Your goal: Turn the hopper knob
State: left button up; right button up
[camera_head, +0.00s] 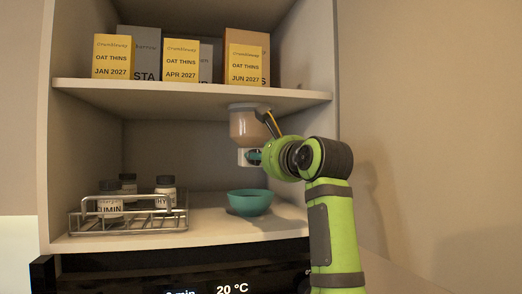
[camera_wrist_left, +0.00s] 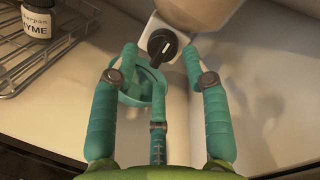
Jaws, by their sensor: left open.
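The hopper (camera_head: 250,128) hangs under the upper shelf, with a clear tan-filled body and a white block at its lower end. In the left wrist view its black round knob (camera_wrist_left: 162,46) faces me on the white block (camera_wrist_left: 180,38), with a pale mark on it. My left gripper (camera_head: 256,157) is open at the hopper's outlet. In the left wrist view its teal fingers (camera_wrist_left: 160,62) stand apart on both sides of the knob, and a third lies below it. I cannot tell whether any finger touches the knob. My right gripper is not in view.
A teal bowl (camera_head: 250,203) stands on the lower shelf below the hopper. A wire rack (camera_head: 128,222) with several spice jars stands at the left. Boxes (camera_head: 181,60) fill the upper shelf. The cabinet's side wall (camera_head: 320,125) is close to my arm.

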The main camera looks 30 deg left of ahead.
pick_arm(q)
jog(key=x, duration=0.1)
jog(key=p+x, duration=0.1)
jog(key=x, duration=0.2)
jog(key=shift+w+f+p, duration=0.3)
jog(key=shift+w+p, duration=0.05)
jog(key=shift+w, duration=0.2)
jog(key=shift+a, duration=0.15)
jog(key=c, duration=0.5)
jog(key=shift+s, duration=0.1)
jog(key=shift+c, duration=1)
jog(key=shift+s+r, duration=0.1)
jog(key=shift+r, duration=0.05)
jog(key=shift+c, duration=0.2)
jog(key=o, duration=0.7)
jog(key=shift+r, duration=0.1)
jog(key=shift+o, duration=0.2)
jog(key=shift+s+d, duration=0.15)
jog(key=shift+d, duration=0.1)
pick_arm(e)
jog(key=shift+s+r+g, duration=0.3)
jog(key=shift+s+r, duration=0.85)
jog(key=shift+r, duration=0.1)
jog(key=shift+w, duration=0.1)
